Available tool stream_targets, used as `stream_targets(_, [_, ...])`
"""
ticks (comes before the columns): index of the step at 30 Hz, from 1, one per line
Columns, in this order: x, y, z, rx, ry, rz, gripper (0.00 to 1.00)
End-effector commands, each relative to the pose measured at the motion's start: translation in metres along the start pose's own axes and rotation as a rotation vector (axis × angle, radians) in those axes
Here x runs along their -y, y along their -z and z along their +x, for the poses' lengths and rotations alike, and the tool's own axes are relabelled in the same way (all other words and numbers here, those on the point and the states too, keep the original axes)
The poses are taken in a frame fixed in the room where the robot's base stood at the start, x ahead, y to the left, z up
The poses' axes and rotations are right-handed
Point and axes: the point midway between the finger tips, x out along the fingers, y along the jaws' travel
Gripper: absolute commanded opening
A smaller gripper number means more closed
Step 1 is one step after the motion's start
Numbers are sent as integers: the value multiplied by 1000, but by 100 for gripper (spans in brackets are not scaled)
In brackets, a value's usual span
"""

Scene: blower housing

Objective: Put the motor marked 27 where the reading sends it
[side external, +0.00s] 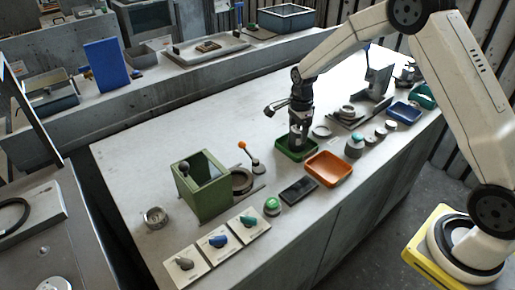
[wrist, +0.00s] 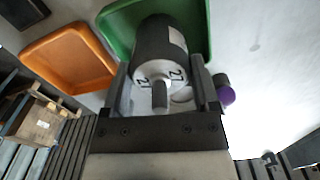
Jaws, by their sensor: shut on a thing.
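The motor marked 27 (wrist: 158,50) is a dark cylinder with a pale end face, a shaft stub and a light label on its side. My gripper (wrist: 160,92) is shut on it, one finger on each side. In the side view my gripper (side external: 299,128) points down at the green tray (side external: 311,153). The green tray (wrist: 118,27) lies behind the motor in the wrist view. I cannot tell whether the motor touches the tray floor. The orange tray (side external: 329,168) stands beside the green one, and a blue tray (side external: 405,113) is farther right. No reading is legible.
A dark flat device (side external: 298,190) lies before the orange tray, near a green button (side external: 272,205). A green box (side external: 203,187), an orange-tipped lever (side external: 248,153) and three knob plates stand left. Several small round parts (side external: 367,139) line the right. The bench's middle left is clear.

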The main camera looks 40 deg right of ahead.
Motion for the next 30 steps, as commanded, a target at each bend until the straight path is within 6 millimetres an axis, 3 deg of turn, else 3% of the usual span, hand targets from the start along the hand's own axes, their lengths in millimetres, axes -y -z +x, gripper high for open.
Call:
stream_targets(8, [1, 0, 2, 0, 3, 0, 0])
stream_targets(9, [0, 0, 3, 0, 1, 0, 87])
stream_targets(10, [0, 0, 3, 0, 1, 0, 97])
stream_targets(11, [0, 0, 3, 0, 1, 0, 100])
stream_targets(22, [0, 0, -1, 0, 1, 0, 100])
stream_targets(30, [1, 0, -26, 1, 4, 0, 100])
